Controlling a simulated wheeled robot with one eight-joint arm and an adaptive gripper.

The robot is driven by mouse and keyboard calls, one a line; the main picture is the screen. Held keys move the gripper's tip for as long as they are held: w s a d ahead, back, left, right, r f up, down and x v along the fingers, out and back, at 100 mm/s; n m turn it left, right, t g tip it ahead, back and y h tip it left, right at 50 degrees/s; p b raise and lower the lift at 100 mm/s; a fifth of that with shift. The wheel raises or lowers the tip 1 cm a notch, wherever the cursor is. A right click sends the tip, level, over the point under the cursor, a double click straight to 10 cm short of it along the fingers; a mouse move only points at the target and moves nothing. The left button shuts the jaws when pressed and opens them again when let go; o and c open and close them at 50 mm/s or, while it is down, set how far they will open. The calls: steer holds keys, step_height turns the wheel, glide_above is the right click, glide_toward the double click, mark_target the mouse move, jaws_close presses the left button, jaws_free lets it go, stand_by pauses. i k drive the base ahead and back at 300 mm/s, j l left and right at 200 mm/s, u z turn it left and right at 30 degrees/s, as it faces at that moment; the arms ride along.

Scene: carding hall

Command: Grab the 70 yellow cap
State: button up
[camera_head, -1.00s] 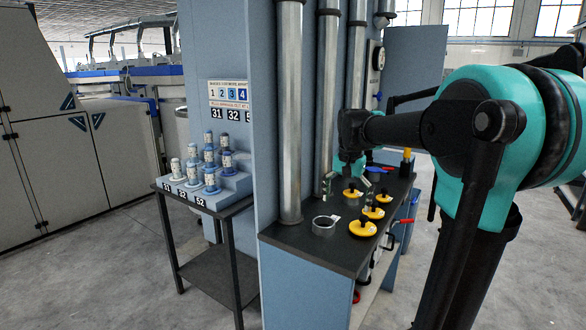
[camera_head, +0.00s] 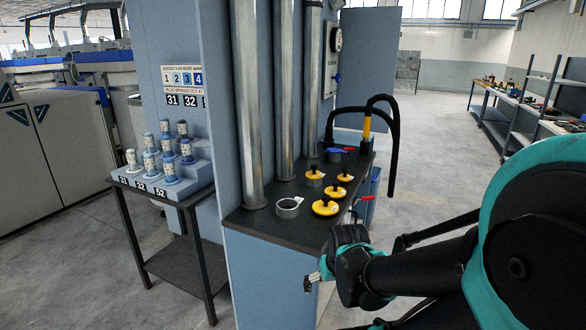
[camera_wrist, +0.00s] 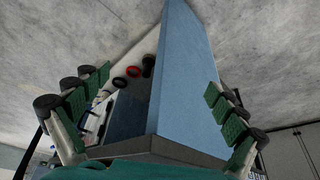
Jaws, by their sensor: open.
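Several yellow caps with black knobs sit on the dark bench top (camera_head: 262,222). The nearest yellow cap (camera_head: 325,208) lies toward the front edge, another yellow cap (camera_head: 330,191) is behind it, and more are farther back. No number is readable on any of them. My gripper (camera_head: 312,283) is in front of the bench, below and nearer than the caps, and empty. In the wrist view my gripper (camera_wrist: 160,112) has its green-padded fingers spread wide, with the bench's blue side panel between them. No yellow cap shows in the wrist view.
A grey metal ring (camera_head: 288,208) lies left of the caps. Vertical metal pipes (camera_head: 250,110) rise behind the bench top. A red-handled valve (camera_head: 367,198) sticks out at the right edge. A small table (camera_head: 180,197) with bobbins stands left.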

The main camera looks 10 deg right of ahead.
mark_target(335, 192)
steer(key=k+l+u, duration=0.1)
steer(key=l+u, duration=0.2)
steer(key=l, duration=1)
steer(key=i+l+u, duration=0.1)
steer(key=l, duration=0.2)
steer(key=i+l+u, duration=0.15)
steer(key=l, duration=0.2)
steer(key=i+l+u, duration=0.1)
steer(key=l, duration=0.25)
steer(key=i+l+u, duration=0.15)
steer(key=l, duration=0.2)
steer(key=i+l+u, duration=0.1)
steer(key=i+z, duration=0.2)
steer(key=z, duration=0.15)
